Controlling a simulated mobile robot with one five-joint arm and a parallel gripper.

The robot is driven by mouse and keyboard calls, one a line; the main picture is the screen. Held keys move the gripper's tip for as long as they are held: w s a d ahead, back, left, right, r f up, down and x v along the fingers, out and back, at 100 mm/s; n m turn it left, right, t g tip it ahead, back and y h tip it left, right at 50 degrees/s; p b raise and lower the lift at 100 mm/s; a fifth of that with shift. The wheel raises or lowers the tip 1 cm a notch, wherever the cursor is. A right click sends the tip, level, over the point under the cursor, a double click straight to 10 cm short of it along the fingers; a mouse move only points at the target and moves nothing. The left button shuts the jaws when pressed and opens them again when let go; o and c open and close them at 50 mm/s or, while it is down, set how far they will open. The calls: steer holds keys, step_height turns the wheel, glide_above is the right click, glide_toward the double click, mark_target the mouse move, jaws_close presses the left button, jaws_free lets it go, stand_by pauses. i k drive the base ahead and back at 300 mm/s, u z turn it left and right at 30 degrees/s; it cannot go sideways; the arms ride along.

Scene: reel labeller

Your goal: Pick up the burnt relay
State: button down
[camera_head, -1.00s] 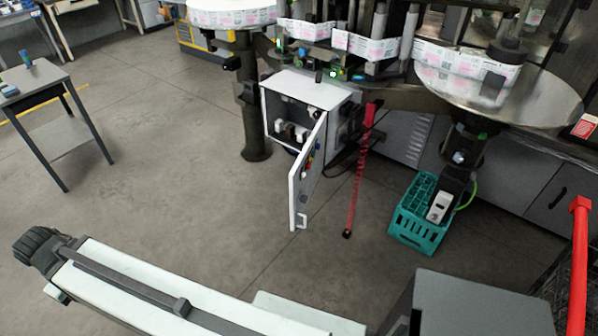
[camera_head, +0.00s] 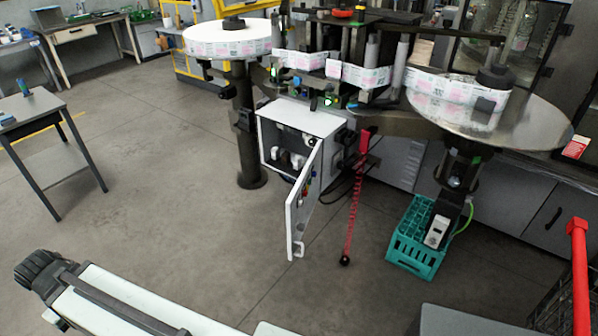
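A white electrical cabinet (camera_head: 303,116) hangs under the labelling machine with its door (camera_head: 303,205) swung open toward me. Inside are a few small pale components (camera_head: 290,158) in shadow. They are too small to tell whether one is a burnt relay. The open door hides part of the cabinet's right interior. Small coloured parts show on the door's inner face. A white link of my arm with a dark ribbed end crosses the lower left. I see no gripper fingers.
A red coiled cord (camera_head: 354,210) hangs right of the door. A teal crate (camera_head: 408,250) stands on the floor farther right. A dark pedestal (camera_head: 246,140) is left of the cabinet. A grey side table (camera_head: 50,158) stands far left. The floor before the cabinet is clear.

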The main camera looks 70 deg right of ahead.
mark_target(286, 156)
steer(key=z, duration=0.25)
steer(key=i, duration=0.75)
steer(key=u, duration=1.7)
steer(key=k, duration=0.45)
steer(key=z, duration=0.1)
